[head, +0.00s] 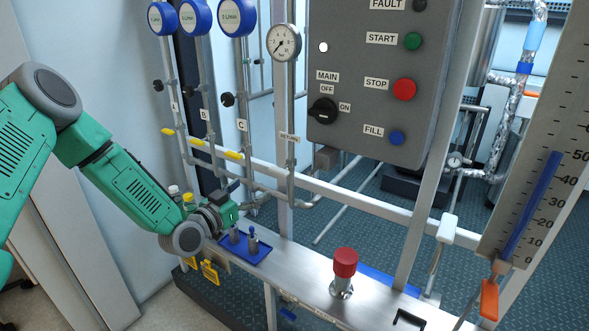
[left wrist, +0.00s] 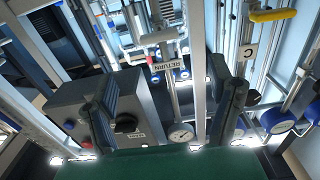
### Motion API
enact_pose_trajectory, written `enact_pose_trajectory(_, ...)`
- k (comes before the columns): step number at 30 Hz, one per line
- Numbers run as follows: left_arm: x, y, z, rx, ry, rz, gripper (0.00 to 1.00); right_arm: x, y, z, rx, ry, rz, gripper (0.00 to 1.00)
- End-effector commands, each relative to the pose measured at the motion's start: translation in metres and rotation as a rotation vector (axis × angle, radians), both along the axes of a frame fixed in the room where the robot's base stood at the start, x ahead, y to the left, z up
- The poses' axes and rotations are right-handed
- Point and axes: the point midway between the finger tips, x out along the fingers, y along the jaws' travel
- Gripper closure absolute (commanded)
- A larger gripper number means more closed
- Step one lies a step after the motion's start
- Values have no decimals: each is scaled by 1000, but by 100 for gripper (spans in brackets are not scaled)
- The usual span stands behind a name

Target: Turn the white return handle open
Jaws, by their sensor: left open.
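In the left wrist view, a pale bar-shaped handle (left wrist: 160,37) crosses a pipe beside an upside-down RETURN label (left wrist: 168,62); I take it for the white return handle. In the head view the labelled return pipe (head: 291,165) runs below a round gauge, but the handle is not clear there. My left gripper (head: 222,204) is left of this pipe, just above the steel ledge. In the left wrist view my left gripper (left wrist: 168,80) has its dark fingers wide apart, empty, with the handle beyond them and not touched. My right gripper is not in view.
A grey control box (head: 380,75) hangs right of the return pipe. Pipes with yellow handles (head: 234,155) stand to its left. A blue tray (head: 245,247) with small items and a red-topped knob (head: 345,264) are on the ledge (head: 300,272). A horizontal rail (head: 350,198) crosses behind.

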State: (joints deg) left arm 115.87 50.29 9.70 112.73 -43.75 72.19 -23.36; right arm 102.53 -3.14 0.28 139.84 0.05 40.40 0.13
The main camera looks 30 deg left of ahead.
Motion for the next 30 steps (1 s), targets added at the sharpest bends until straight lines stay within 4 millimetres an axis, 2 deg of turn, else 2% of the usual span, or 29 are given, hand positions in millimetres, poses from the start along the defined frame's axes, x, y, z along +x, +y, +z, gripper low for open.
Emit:
enact_pose_trajectory(12, 85, -8, -1, 0, 2, -3, 24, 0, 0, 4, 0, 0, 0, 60)
enact_pose_trajectory(16, 105, -9, -1, 0, 2, -3, 24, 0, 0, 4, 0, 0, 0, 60)
enact_pose_trajectory(22, 122, -11, -1, -2, 3, -2, 24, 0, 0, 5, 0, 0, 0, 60)
enact_pose_trajectory(30, 124, -11, -1, -4, 3, -2, 24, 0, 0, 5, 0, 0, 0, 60)
